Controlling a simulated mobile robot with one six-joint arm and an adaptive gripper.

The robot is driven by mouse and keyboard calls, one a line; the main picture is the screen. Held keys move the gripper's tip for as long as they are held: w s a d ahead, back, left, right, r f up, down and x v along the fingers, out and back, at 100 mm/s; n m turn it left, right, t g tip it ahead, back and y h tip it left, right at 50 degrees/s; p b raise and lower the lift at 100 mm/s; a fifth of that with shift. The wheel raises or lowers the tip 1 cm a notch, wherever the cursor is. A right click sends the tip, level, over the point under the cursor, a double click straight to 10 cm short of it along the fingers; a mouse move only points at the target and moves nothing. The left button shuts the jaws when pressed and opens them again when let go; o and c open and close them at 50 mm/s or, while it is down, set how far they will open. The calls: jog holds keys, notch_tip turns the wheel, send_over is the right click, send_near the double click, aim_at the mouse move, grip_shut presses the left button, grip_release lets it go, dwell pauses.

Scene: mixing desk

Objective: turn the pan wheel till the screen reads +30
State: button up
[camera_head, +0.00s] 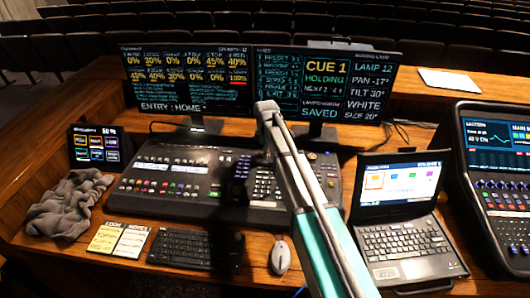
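The right monitor (322,88) reads "PAN -17°", with "LAMP 12" above it and "TILT 30°" below it. The mixing console (165,185) lies on the desk below the monitors, with rows of keys and faders. I cannot pick out the pan wheel on it; my arm covers part of the console's right half. My arm rises from the bottom edge to an elbow in front of the monitors. My gripper (236,188) appears as a dark shape hanging over the middle of the console. Its fingers are too dark to make out, and contact with the console cannot be told.
A laptop (405,240) and a second console (500,200) stand at the right. A keyboard (180,248), a mouse (281,257) and two notes (120,239) lie in front. A grey cloth (70,205) and small touch screen (97,147) are at the left.

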jog(key=shift+a, duration=0.1)
jog(key=c, duration=0.4)
jog(key=shift+m, duration=0.4)
jog(key=m, duration=0.6)
jog(key=shift+m, duration=0.4)
jog(key=m, duration=1.1)
jog(key=shift+s, duration=0.1)
